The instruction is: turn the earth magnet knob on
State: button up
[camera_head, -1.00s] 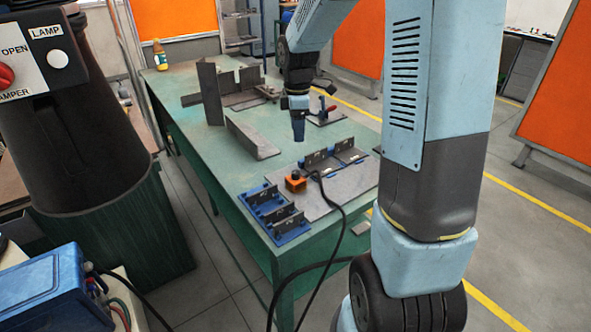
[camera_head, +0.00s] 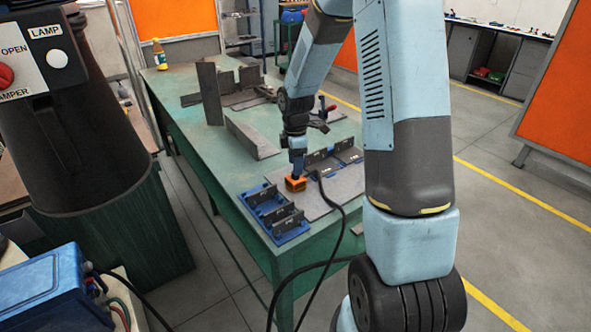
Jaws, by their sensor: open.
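The earth magnet is a small orange block (camera_head: 295,184) on a grey steel plate (camera_head: 315,205) near the front end of the green table. A black cable runs from beside it over the table's edge. My gripper (camera_head: 297,172) points down directly over the orange block, its fingertips at or just above the block's top. The dark knob on top is hidden behind the fingers, and I cannot tell whether they touch it. The jaws are open.
A blue fixture (camera_head: 272,213) with dark brackets stands left of the block, and another bracket row (camera_head: 332,158) stands behind it. Upright steel plates (camera_head: 210,95) stand farther back on the table (camera_head: 190,130). A blue machine (camera_head: 50,290) is at the lower left.

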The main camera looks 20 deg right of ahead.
jog(key=shift+f, duration=1.55)
jog(key=shift+c, duration=0.4)
grip_shut()
